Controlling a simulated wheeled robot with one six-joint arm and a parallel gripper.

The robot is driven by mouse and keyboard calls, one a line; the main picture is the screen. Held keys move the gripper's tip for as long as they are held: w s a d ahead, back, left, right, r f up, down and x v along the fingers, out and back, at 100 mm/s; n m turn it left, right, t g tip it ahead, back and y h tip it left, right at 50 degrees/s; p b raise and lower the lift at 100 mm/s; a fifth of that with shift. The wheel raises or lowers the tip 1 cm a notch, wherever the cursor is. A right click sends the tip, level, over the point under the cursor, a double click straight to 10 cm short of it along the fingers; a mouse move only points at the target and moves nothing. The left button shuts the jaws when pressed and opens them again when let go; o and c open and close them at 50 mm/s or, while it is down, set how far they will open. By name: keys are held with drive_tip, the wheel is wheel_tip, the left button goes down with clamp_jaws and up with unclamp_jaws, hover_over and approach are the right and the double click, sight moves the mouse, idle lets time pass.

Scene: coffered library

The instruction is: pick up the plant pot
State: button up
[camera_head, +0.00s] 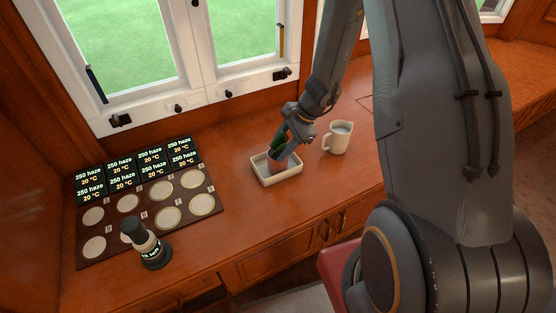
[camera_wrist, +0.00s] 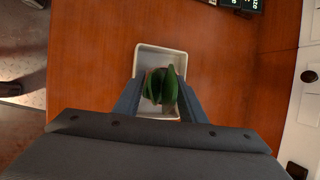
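The plant pot (camera_head: 290,164) is small and reddish, with thick green leaves. It stands in a shallow white tray (camera_head: 262,176) on the wooden counter. In the wrist view its leaves (camera_wrist: 161,88) show from above and hide most of the pot. My gripper (camera_head: 281,151) reaches down over the plant. In the wrist view its two fingers (camera_wrist: 160,100) lie on either side of the leaves. Whether the fingers press on the pot is hidden.
A white mug (camera_head: 338,138) stands close to the right of the tray. To the left are a dark board (camera_head: 146,214) with several pale discs, black display panels (camera_head: 121,172) and a dark-topped bottle (camera_head: 146,246). A window is behind. Bare counter lies in front of the tray.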

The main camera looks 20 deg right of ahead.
drive_tip(key=shift+c, duration=0.3)
clamp_jaws()
idle(1.1)
